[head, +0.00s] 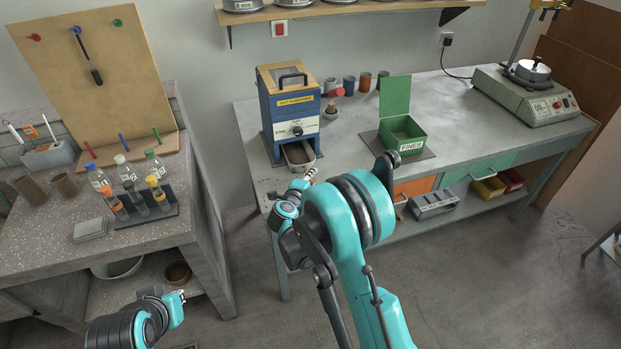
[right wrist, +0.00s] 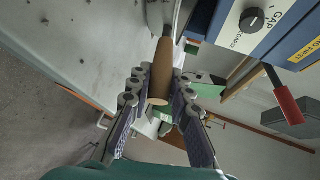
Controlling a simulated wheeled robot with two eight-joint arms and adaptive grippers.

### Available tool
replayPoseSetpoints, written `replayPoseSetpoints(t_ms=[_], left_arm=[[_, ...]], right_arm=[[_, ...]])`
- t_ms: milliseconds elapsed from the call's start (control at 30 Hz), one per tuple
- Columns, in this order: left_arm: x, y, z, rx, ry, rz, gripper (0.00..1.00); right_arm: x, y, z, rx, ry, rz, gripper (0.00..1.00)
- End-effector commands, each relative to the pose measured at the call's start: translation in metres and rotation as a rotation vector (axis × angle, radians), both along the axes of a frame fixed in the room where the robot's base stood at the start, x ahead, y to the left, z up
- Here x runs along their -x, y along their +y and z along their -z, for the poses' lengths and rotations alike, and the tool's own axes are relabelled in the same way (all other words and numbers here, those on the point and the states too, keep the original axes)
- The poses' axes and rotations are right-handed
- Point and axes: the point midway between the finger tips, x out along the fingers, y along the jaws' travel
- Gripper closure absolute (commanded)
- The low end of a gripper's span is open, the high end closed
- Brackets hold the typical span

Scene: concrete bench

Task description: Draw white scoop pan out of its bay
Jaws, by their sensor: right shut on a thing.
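The white scoop pan (head: 300,163) sits low at the front of the blue machine (head: 292,112), at its bottom opening. Its front part juts out of the bay; how much is still inside is hidden. Something brown shows in it. My right gripper (head: 306,177) is in front of the pan. In the right wrist view, my right gripper (right wrist: 159,88) is shut on the pan's tan handle (right wrist: 162,62), with a finger on each side. My left gripper (head: 179,298) is at the lower left, away from the machine; its jaws are too small to judge.
The grey bench (head: 350,140) carries an open green box (head: 402,130) right of the machine and a scale-like device (head: 525,95) at far right. The machine's red-ended lever (head: 335,92) sticks out right. A left table (head: 60,235) holds a bottle rack. Bench space right of the pan is clear.

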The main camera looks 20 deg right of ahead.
Motion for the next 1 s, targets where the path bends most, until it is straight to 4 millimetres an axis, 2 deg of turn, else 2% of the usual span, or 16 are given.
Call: replayPoseSetpoints(t_ms=[267, 300, 367, 400, 767, 1000], left_arm=[[0.000, 0.000, 0.000, 0.000, 0.000, 0.000, 1.00], [0.000, 0.000, 0.000, 0.000, 0.000, 0.000, 1.00], [0.000, 0.000, 0.000, 0.000, 0.000, 0.000, 1.00], [0.000, 0.000, 0.000, 0.000, 0.000, 0.000, 1.00], [0.000, 0.000, 0.000, 0.000, 0.000, 0.000, 1.00], [0.000, 0.000, 0.000, 0.000, 0.000, 0.000, 1.00]], right_arm=[[0.000, 0.000, -0.001, 0.001, 0.000, 0.000, 1.00], [0.000, 0.000, -0.001, 0.001, 0.000, 0.000, 0.76], [0.000, 0.000, -0.001, 0.001, 0.000, 0.000, 0.60], [0.000, 0.000, -0.001, 0.001, 0.000, 0.000, 0.57], [0.002, 0.001, -0.001, 0.001, 0.000, -0.001, 0.57], [0.028, 0.020, -0.012, 0.000, -0.001, -0.004, 0.57]])
